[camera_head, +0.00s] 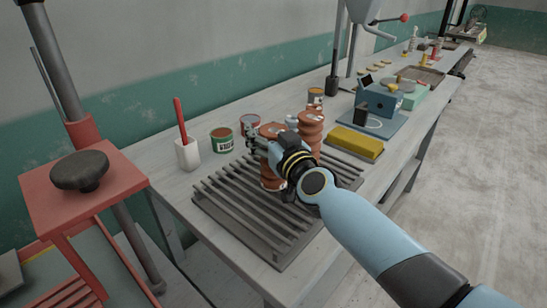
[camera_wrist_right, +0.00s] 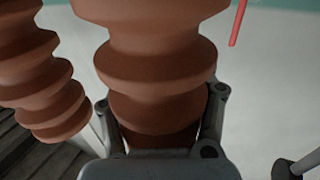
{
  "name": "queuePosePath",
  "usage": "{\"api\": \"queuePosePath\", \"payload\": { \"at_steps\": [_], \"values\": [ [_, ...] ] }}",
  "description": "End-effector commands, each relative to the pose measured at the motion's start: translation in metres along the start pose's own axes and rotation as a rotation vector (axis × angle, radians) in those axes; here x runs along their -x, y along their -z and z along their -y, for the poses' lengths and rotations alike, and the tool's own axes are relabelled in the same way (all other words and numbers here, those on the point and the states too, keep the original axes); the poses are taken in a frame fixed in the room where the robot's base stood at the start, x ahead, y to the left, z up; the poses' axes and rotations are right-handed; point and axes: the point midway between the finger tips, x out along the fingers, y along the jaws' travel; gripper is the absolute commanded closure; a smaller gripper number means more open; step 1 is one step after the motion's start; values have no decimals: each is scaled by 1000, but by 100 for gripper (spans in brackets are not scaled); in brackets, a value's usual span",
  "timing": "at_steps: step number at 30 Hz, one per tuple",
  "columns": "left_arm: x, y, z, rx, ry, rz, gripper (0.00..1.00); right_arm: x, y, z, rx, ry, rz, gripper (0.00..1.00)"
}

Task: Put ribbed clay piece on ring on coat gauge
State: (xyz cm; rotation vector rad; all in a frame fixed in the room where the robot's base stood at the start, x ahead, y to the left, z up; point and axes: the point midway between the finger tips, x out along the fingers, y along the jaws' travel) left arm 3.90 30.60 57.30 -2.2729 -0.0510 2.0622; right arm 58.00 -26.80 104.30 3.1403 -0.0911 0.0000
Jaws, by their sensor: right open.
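One ribbed brown clay piece (camera_head: 270,183) stands on the slatted rack, partly hidden by my right gripper (camera_head: 256,143). In the right wrist view this clay piece (camera_wrist_right: 155,65) fills the middle, and the fingers of my right gripper (camera_wrist_right: 162,118) lie on either side of its lower part. The gripper is open; whether a finger touches the clay cannot be told. A second ribbed clay piece (camera_head: 311,128) stands just right, and it shows at the left of the wrist view (camera_wrist_right: 45,85). A blue box (camera_head: 380,99), which looks like the coat gauge, has a pale ring (camera_head: 374,124) before it. My left gripper is out of view.
The dark slatted rack (camera_head: 233,222) lies at the table's near end. Paint tins (camera_head: 222,139) and a white cup with a red stick (camera_head: 187,153) stand behind. A yellow block (camera_head: 354,142) lies between the rack and the blue box. A red stand (camera_head: 82,185) is at left.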

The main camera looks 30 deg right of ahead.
Motion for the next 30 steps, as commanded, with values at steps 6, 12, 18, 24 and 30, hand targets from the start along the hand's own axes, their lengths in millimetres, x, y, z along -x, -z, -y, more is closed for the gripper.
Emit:
{"api": "queuePosePath", "payload": {
  "at_steps": [6, 12, 18, 24, 30],
  "values": [
    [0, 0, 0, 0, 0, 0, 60, 0, 0, 0, 0, 0, 1, 92],
    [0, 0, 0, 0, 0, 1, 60, 0, 0, 0, 1, 0, 1, 100],
    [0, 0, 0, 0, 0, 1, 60, 0, 0, 0, 1, 0, 1, 100],
    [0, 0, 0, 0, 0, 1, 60, 0, -1, 0, 1, 0, 1, 100],
    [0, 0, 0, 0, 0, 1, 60, 0, 1, 0, 0, -1, -2, 100]
  ]
}}
